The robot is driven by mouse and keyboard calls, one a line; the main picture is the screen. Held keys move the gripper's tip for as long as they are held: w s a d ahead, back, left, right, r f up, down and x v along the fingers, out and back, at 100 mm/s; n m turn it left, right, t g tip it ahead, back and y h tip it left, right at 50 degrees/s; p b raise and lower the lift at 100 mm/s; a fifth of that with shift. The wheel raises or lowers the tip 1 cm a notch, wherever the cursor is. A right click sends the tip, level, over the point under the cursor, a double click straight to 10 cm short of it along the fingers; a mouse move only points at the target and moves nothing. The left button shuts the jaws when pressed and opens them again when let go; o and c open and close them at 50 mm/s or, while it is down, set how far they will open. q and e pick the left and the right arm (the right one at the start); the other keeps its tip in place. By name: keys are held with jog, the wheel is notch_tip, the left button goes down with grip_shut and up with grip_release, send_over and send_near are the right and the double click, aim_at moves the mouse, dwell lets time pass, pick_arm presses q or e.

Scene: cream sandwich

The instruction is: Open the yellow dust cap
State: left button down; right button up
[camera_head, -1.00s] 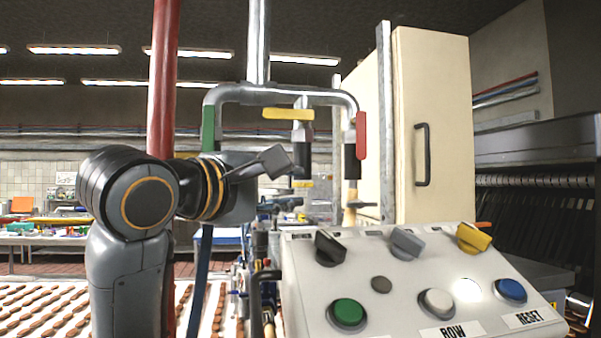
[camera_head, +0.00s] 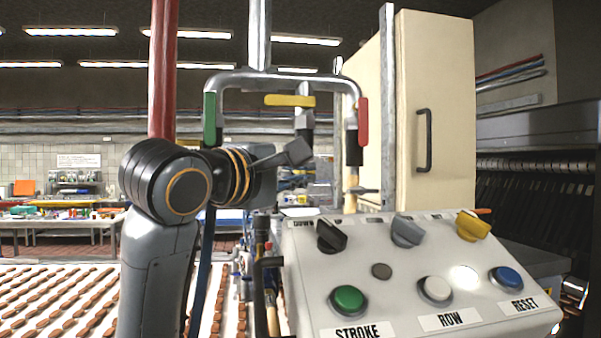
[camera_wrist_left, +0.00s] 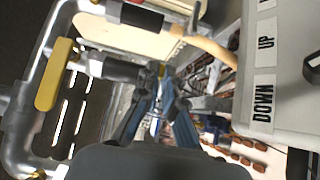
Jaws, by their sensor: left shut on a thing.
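The middle pipe outlet has a yellow lever handle (camera_head: 290,100) and, in the left wrist view, a black lower end (camera_wrist_left: 120,69). A small yellow bit, the dust cap (camera_wrist_left: 158,68), shows at that end; in the head view my gripper hides it. My left gripper (camera_head: 297,152) reaches in from the left at the outlet's height. In the left wrist view its two bluish fingers (camera_wrist_left: 160,80) come together at the outlet's end, shut on the cap, most of which they cover. My right gripper is not in view.
Outlets with a green lever (camera_head: 209,119) and a red lever (camera_head: 362,121) flank the middle one. A control panel (camera_head: 400,270) with knobs and buttons stands below right. A beige cabinet (camera_head: 440,60) is behind. A conveyor with brown biscuits (camera_head: 60,300) runs at lower left.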

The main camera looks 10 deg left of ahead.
pick_arm(q)
jog(key=shift+f+m+t+b, duration=0.5)
jog(key=shift+b, duration=0.65)
jog(key=c, duration=1.5)
grip_release()
jog(key=shift+w, duration=0.1)
jog(key=v, duration=1.2)
jog(key=shift+a, duration=0.15)
jog(key=shift+f, duration=0.1)
